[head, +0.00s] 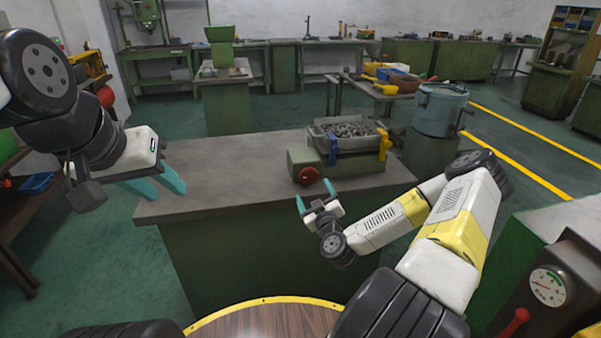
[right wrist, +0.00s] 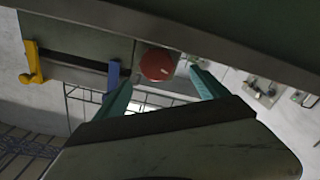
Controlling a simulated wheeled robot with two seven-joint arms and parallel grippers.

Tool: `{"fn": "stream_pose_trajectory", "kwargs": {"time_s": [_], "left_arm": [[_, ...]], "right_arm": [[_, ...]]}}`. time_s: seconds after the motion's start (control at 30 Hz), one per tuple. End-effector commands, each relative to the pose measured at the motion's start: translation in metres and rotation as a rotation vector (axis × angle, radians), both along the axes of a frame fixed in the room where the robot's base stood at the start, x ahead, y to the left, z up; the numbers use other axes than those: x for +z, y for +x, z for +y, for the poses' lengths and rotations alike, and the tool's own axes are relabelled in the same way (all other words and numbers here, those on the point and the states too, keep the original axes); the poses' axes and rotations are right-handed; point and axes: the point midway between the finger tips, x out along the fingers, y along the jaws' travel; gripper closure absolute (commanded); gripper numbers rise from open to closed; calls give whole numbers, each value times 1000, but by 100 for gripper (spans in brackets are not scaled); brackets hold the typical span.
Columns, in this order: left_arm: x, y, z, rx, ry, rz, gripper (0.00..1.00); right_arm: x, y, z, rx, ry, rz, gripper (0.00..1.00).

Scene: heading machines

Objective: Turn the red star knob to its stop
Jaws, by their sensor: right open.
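The red star knob (head: 307,175) sits on the front of a green machine block (head: 335,179) on the workbench. In the right wrist view the knob (right wrist: 156,65) shows between and beyond the two teal fingers. My right gripper (head: 315,193) is open and empty, just in front of the knob and apart from it; its fingers also show in the right wrist view (right wrist: 160,92). My left gripper (head: 157,183) has its teal fingers spread, empty, over the bench's left end, well away from the knob.
A metal tray of small parts (head: 318,139) stands on the block, with a blue clamp (head: 332,150) and a yellow clamp (head: 382,144) beside it. The bench top (head: 220,165) left of the block is clear. A blue-grey drum (head: 438,110) stands behind right; a gauge panel (head: 548,287) is at right.

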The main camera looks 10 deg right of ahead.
Motion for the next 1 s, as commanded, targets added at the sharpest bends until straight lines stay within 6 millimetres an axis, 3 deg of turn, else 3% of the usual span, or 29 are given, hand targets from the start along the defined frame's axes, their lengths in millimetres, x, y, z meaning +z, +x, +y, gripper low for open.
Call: {"fn": "stream_pose_trajectory", "kwargs": {"time_s": [0.17, 0.6, 0.93, 1.0], "left_arm": [[0, 0, 0, 0, 0, 0, 64], [0, 0, 0, 0, 0, 0, 64], [0, 0, 0, 0, 0, 0, 64], [0, 0, 0, 0, 0, 0, 64]], "right_arm": [[0, 10, -5, -29, 5, -16, 17], [0, 71, -4, -27, 5, -13, 17], [0, 77, -3, -25, 5, -12, 17], [0, 77, -3, -25, 5, -12, 27]]}}
